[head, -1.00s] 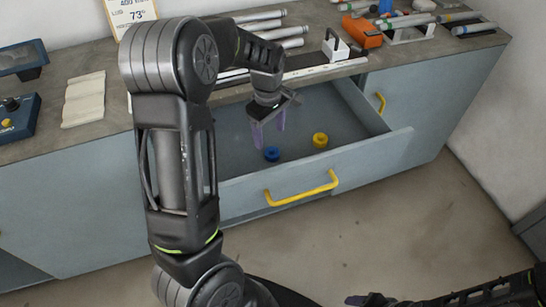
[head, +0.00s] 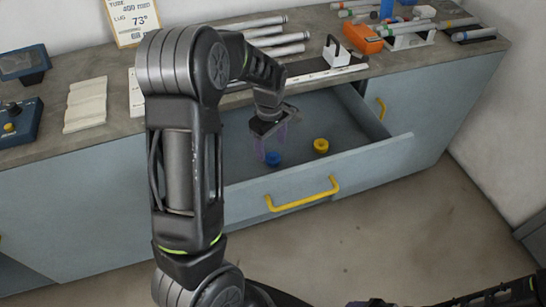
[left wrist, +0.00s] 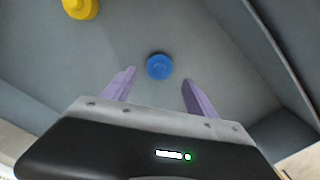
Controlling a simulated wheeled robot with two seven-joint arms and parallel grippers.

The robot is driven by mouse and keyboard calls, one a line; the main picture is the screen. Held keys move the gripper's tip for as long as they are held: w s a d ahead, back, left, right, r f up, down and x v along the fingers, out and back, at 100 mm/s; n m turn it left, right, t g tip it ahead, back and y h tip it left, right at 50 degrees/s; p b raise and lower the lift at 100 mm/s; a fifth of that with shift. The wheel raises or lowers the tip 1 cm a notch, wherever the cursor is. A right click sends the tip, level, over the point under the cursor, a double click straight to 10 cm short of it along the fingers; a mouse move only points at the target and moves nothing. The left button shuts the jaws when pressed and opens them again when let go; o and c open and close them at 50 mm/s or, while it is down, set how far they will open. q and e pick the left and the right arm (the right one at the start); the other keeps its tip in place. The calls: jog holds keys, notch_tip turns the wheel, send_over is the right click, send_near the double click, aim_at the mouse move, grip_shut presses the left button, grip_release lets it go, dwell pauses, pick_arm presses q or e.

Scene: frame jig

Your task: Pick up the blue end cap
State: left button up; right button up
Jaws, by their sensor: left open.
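The blue end cap (head: 273,158) lies on the floor of the open drawer (head: 338,117). It also shows in the left wrist view (left wrist: 159,66), just beyond the fingertips and between their lines. My left gripper (head: 272,143) points down into the drawer, over the blue cap. In the left wrist view its two purple fingers (left wrist: 160,78) are apart with nothing between them. In the head view the fingers partly overlap the cap. Only part of my right arm shows at the lower right of the head view, and its jaw state is unclear.
A yellow end cap (head: 320,146) lies in the drawer to the right of the blue one. The drawer front with its yellow handle (head: 303,194) stands near the gripper.

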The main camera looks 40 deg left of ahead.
aim_at(273, 154)
pick_arm(q)
jog(key=f, duration=0.4)
jog(key=shift+w+d+f+p, duration=0.1)
jog(key=shift+d+f+p, duration=0.15)
jog(key=shift+f+p, duration=0.15)
jog(key=shift+c, duration=0.4)
jog(key=c, duration=1.3)
